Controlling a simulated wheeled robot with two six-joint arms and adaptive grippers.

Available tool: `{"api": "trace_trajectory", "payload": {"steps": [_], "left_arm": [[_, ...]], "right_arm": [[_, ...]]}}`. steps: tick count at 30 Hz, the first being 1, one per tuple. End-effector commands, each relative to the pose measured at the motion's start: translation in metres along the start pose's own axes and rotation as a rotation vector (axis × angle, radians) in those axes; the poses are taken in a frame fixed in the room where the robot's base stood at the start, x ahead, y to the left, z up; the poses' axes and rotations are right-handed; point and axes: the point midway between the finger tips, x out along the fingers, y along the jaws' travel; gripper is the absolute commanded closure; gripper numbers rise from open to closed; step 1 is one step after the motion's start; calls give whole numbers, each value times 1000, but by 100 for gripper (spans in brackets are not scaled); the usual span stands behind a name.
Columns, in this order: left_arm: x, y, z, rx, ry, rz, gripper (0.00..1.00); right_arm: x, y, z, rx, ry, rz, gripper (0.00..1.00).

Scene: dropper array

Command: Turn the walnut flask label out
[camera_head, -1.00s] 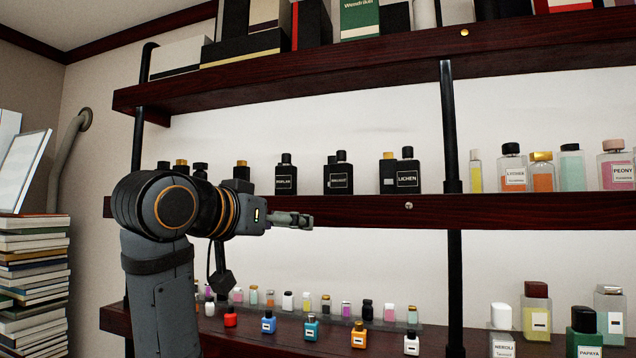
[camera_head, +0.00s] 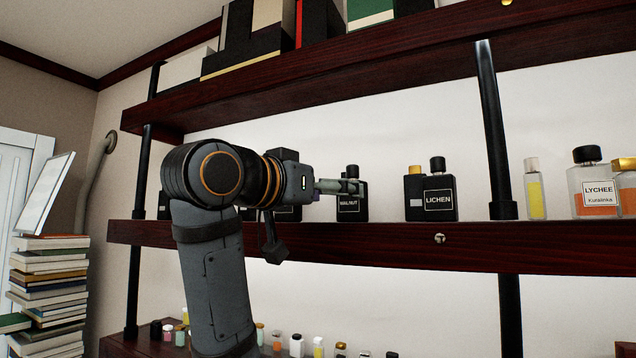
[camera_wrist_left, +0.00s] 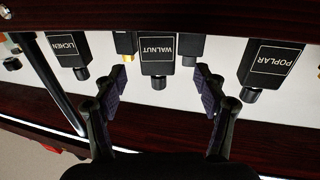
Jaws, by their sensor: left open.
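The walnut flask (camera_head: 350,210) is a black bottle with a black cap and a white-outlined WALNUT label, standing on the middle shelf. Its label faces the room. In the left wrist view, which is upside down, the walnut flask (camera_wrist_left: 172,53) hangs centrally with its label readable. My left gripper (camera_head: 345,187) is open in front of the flask at about cap height. In the wrist view its two padded fingers (camera_wrist_left: 160,88) lie on either side of the cap, apart from it. The gripper partly hides the flask in the head view. My right gripper is not in view.
The lichen flask (camera_head: 440,203) stands to the right on the middle shelf (camera_head: 380,245). The poplar flask (camera_wrist_left: 272,62) is on the other side. A gold-capped flask (camera_wrist_left: 125,42) stands partly hidden behind. A black post (camera_head: 492,130) rises right of the lichen flask.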

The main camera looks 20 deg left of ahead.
Motion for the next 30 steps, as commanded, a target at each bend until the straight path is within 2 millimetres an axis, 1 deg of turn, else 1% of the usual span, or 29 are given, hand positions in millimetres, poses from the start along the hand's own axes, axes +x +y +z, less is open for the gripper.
{"api": "trace_trajectory", "payload": {"steps": [1,3,7,10,14,20,21,30], "left_arm": [[12,1,-3,-1,-6,3,28],[26,1,-3,-2,-5,2,28],[47,0,-3,-1,-3,1,28],[57,0,-2,0,-2,1,28],[63,0,0,1,-1,-1,28],[64,0,0,1,0,-1,28],[64,0,0,1,-1,-1,30],[63,0,0,0,0,-1,70]], "right_arm": [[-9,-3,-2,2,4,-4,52],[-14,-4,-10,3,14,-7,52],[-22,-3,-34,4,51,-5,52],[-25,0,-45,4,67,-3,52],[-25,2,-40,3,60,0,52],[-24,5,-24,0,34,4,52],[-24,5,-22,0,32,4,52],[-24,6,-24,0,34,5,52]]}}
